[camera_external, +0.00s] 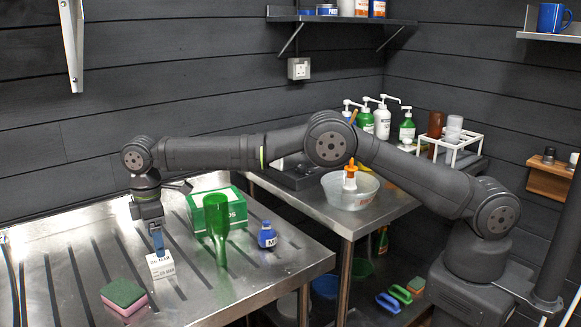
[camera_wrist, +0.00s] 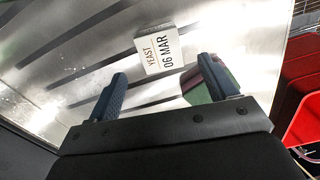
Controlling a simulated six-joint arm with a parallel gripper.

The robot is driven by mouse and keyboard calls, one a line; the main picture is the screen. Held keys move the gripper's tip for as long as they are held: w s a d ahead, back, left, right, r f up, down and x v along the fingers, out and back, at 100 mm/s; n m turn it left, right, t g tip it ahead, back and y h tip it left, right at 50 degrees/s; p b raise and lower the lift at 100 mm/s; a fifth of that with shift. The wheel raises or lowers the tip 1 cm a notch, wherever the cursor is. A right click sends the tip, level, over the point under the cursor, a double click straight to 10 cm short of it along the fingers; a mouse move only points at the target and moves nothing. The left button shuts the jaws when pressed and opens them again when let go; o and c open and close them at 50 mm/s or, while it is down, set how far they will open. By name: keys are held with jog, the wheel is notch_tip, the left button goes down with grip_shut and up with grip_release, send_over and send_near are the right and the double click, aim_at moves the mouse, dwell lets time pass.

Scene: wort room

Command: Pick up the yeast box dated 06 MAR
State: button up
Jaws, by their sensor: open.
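The yeast box (camera_external: 161,266) is a small white box standing on the steel table, just under my gripper in the external view. In the wrist view the box (camera_wrist: 160,52) shows its printed face, reading YEAST 06 MAR, beyond and between the fingertips. My gripper (camera_external: 158,244) points down over the box, with a blue finger close to its top. In the wrist view my gripper (camera_wrist: 163,82) has its two blue fingers wide apart with nothing held between them. The external view does not show clearly whether a finger touches the box.
A green and pink sponge (camera_external: 124,297) lies left of and nearer than the box. The grooved steel table (camera_external: 85,265) is bare at the left.

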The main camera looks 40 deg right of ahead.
aim_at(160, 260)
jog(key=shift+f, duration=3.6)
jog(key=c, duration=1.1)
